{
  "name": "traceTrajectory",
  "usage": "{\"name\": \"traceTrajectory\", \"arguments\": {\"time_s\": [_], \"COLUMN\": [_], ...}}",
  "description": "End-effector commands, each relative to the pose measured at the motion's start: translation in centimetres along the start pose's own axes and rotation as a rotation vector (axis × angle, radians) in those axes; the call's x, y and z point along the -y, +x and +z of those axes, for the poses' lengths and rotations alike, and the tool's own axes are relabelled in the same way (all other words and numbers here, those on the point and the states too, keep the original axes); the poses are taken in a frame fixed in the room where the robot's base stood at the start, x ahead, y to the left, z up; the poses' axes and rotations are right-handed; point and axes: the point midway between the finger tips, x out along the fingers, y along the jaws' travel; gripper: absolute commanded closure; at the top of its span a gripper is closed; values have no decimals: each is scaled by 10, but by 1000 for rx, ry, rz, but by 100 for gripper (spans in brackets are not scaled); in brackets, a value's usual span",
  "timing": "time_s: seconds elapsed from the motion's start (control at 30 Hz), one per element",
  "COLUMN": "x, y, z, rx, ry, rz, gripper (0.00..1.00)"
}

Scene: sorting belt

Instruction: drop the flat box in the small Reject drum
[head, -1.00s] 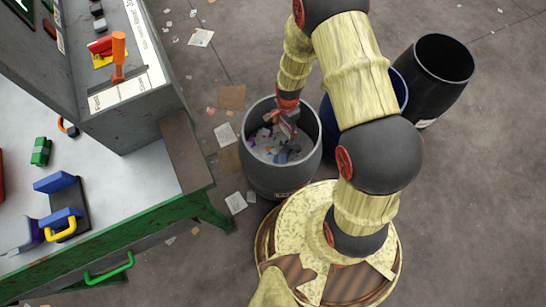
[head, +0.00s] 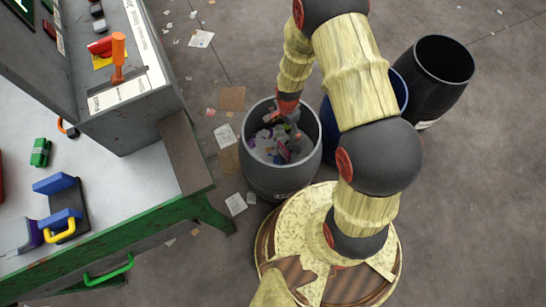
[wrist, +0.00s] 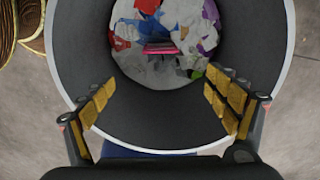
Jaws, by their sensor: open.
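The small grey drum (head: 256,180) stands upright on the floor beside the bench; its label is too small to read. Its pale rim and dark inner wall (wrist: 88,45) fill much of the wrist view. My gripper (wrist: 160,85) is open and empty, pointing down into the drum's mouth; it also shows in the head view (head: 285,130). A flat pink-and-dark thing (wrist: 160,47), which looks like the flat box, lies on the scraps inside the drum, apart from my fingers. In the head view my gripper partly hides the drum's contents.
A blue drum (head: 400,91) is partly behind my arm, and a black drum (head: 433,75) stands beyond it. The green-edged bench (head: 150,222) is left of the grey drum. Scraps of paper (head: 236,203) litter the floor.

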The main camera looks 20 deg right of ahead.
Motion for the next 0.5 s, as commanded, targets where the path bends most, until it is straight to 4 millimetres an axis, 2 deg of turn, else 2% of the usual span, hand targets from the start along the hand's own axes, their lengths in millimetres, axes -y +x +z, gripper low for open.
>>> {"name": "traceTrajectory", "arguments": {"time_s": [0.17, 0.5], "x": [2, 2], "y": [-16, -83], "z": [-1, -1], "rx": [-1, -2], "ry": [0, 0], "rz": [-3, -4], "gripper": [12, 12]}}
